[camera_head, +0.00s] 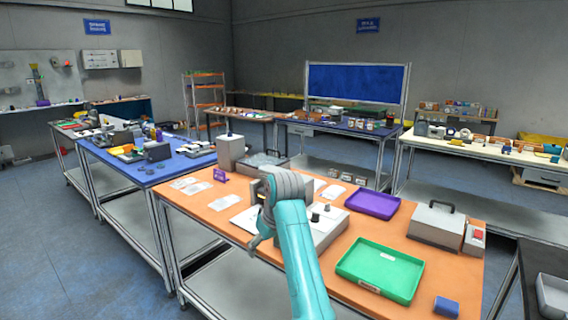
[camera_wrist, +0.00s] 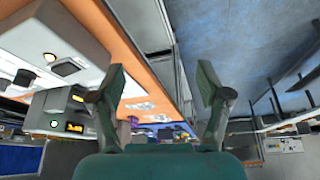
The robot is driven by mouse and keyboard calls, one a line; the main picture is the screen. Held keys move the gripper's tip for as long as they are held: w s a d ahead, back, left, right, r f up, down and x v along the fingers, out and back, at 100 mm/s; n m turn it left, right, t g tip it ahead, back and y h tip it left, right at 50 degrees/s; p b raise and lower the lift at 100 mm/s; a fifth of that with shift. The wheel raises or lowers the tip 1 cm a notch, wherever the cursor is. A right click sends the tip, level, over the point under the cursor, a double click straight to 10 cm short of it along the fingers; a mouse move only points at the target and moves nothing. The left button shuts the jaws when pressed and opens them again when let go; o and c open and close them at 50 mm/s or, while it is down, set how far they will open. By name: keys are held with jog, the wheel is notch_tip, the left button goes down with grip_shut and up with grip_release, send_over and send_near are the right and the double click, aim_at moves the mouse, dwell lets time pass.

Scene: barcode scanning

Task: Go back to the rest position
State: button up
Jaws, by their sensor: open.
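My gripper (camera_wrist: 160,80) is open in the wrist view, with its two green fingers spread wide and nothing between them. In the head view my teal arm reaches up from the bottom over the orange table (camera_head: 408,246), and its grey wrist bends beside a light grey device (camera_head: 328,230). The gripper is mostly hidden there behind the arm. The wrist view is strongly tilted and shows the orange table's edge (camera_wrist: 140,62) at left and the floor at right.
A blue table (camera_head: 150,176) adjoins at left.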

jog(key=s+d+f+m+t, duration=0.1)
jog(key=s+d+f, duration=0.2)
jog(key=f, duration=0.8)
jog(key=s+d+f+m+t, duration=0.1)
jog(key=s+d+f, duration=0.2)
jog(key=f, duration=0.9)
jog(key=s+d+f+m+t, duration=0.1)
jog(key=s+d+f+t, duration=0.1)
jog(key=s+d+f, duration=0.45)
jog(key=s+d+f+m+t, duration=0.1)
jog(key=s+d+f, duration=0.2)
jog(key=s+f, duration=0.65)
jog(key=s+d+r+m+t+h, duration=0.1)
jog(key=s+d+r+t, duration=0.15)
jog(key=s, duration=0.95)
jog(key=s+d+r+m+t+h, duration=0.1)
jog(key=s+d+r, duration=0.2)
jog(key=s, duration=1)
jog(key=s+d+r+m+t, duration=0.1)
jog(key=s+d+r+t, duration=0.1)
jog(key=s+r, duration=1.4)
jog(key=shift+s+d+r+h, duration=0.25)
jog(key=shift+s+r+h, duration=0.15)
jog(key=shift+r, duration=0.3)
